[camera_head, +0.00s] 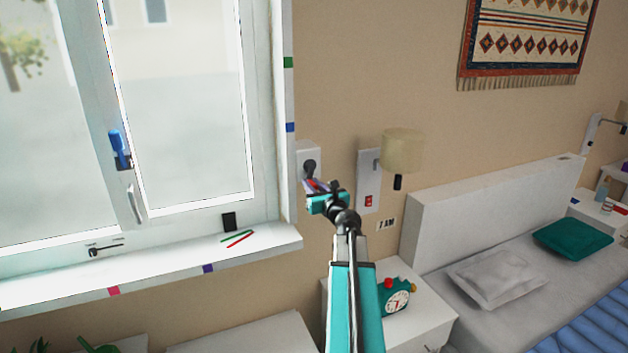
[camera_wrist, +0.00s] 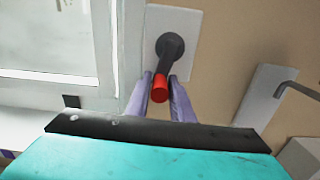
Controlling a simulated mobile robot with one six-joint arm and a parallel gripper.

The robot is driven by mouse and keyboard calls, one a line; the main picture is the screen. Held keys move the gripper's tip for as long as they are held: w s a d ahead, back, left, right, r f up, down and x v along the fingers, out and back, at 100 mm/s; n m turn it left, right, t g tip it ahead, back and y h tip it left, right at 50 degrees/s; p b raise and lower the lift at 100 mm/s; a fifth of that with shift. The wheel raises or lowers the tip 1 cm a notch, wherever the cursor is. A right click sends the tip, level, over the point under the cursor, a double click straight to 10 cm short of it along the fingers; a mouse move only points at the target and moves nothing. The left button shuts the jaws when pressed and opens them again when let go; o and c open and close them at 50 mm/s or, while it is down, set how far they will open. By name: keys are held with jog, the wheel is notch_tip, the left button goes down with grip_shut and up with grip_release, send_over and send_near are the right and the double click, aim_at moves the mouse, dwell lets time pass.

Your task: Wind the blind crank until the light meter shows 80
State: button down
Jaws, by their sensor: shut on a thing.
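The blind crank (camera_head: 309,165) is a dark hub and arm on a pale wall plate just right of the window. In the wrist view the dark crank arm (camera_wrist: 172,46) points down and slightly left, ending in a red knob (camera_wrist: 159,90). My gripper (camera_head: 315,185) is at the crank, and in the wrist view its pale purple fingers (camera_wrist: 161,82) are shut on the red knob, one on each side. No light meter reading is legible in either view. The window glass (camera_head: 190,110) shows bright, with no blind visible over it.
A wall plate with a red switch (camera_head: 368,201) and a lamp (camera_head: 402,151) are close to the right of my gripper. The window sill (camera_head: 150,270) juts out at left. A nightstand with a clock (camera_head: 396,299) and a bed (camera_head: 500,250) are at right.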

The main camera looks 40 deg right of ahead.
jog(key=shift+w+a+r+m+p, duration=0.3)
jog(key=shift+a+r+m+p, duration=0.1)
jog(key=shift+m, duration=0.1)
jog(key=c, duration=1.6)
grip_release()
jog(key=shift+f, duration=0.1)
jog(key=shift+o, duration=0.2)
jog(key=shift+s+f, duration=0.1)
